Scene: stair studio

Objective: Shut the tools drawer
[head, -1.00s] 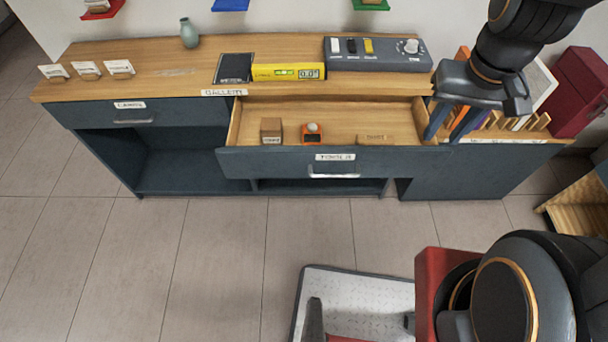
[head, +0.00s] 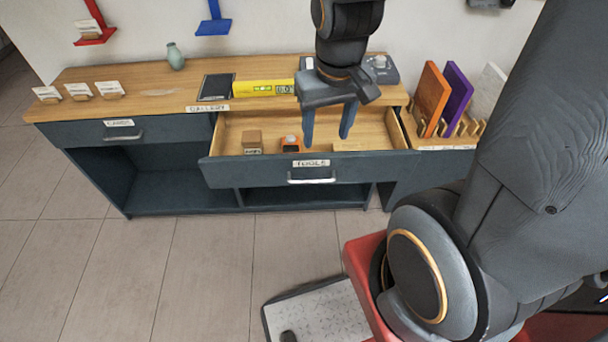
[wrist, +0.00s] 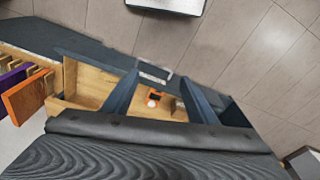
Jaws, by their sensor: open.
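The tools drawer (head: 230,173) is pulled out of the dark blue cabinet, with a label reading TOOLS and a metal bar handle (head: 311,176) on its front. Inside lie a small brown block (head: 252,141), an orange item with a white knob (head: 291,143) and a flat wooden piece (head: 350,146). My gripper (head: 328,140) points down over the open drawer, its two fingers apart and empty. In the wrist view the fingers (wrist: 158,98) frame the drawer's inside, with the orange item (wrist: 153,98) between them. I cannot tell the fingertips' exact height above the drawer floor.
A yellow level (head: 265,88), a dark panel (head: 215,87) and a grey control box (head: 381,70) lie on the cabinet top. Orange (head: 431,98) and purple (head: 458,97) boards stand in a rack at right. A closed drawer (head: 150,132) is at left.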

